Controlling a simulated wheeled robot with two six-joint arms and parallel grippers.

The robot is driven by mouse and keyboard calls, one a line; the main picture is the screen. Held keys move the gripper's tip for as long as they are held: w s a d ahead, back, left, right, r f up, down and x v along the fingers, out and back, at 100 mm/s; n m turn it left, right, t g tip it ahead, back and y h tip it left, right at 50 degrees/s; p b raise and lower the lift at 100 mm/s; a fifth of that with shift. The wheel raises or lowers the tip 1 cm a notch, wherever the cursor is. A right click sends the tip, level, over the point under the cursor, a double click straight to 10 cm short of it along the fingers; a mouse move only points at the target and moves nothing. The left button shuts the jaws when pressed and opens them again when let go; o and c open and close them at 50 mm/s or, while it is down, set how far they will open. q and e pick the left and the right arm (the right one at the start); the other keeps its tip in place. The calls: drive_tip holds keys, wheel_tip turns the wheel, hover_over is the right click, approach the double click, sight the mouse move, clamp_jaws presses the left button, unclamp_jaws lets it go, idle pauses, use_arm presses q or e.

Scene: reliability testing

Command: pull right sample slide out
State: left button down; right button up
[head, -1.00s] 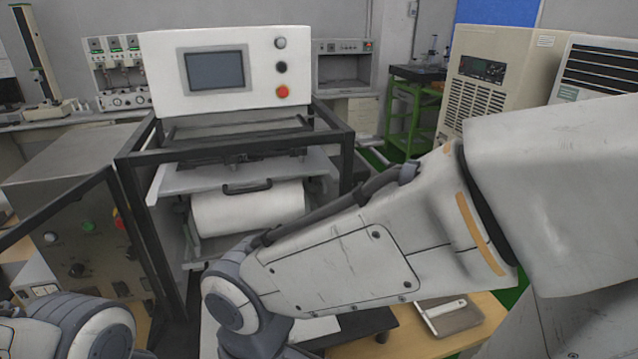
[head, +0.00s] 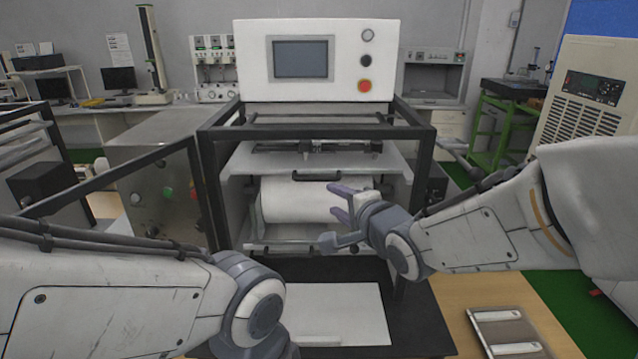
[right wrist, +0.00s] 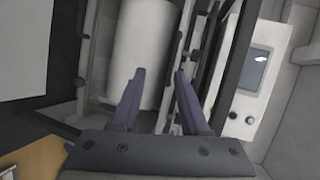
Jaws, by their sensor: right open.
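A black-framed machine stands ahead in the head view. Inside it is a light grey upper slide plate (head: 240,160) with a black handle (head: 317,175) on its front edge. Below is a white roll (head: 290,202), and under that a lower rail (head: 285,246) with a small dark handle. I cannot tell which part is the right sample slide. My right gripper (head: 338,202) is open and empty, in front of the roll and below the upper handle. Its purple fingers also show in the right wrist view (right wrist: 159,75), apart, with the roll (right wrist: 140,45) beyond. My left gripper is out of view.
A black frame door (head: 110,175) stands open at the left. A white sheet (head: 350,305) lies on the black base in front. A tray with white pieces (head: 510,330) is on the wooden table at lower right.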

sight(319, 180)
drive_tip(key=shift+m+t, duration=0.5)
drive_tip(key=shift+m, duration=0.2)
drive_tip(key=p+x, duration=0.1)
drive_tip(key=x, duration=0.2)
drive_tip(key=r+x, duration=0.1)
drive_tip(key=x, duration=0.3)
drive_tip(key=p+x, duration=0.1)
drive_tip(key=x, duration=0.3)
drive_tip(key=shift+w+d+r+p, duration=0.15)
drive_tip(key=shift+w+r+p, duration=0.05)
drive_tip(key=shift+r+p, duration=0.15)
clamp_jaws()
drive_tip(key=shift+f, duration=0.1)
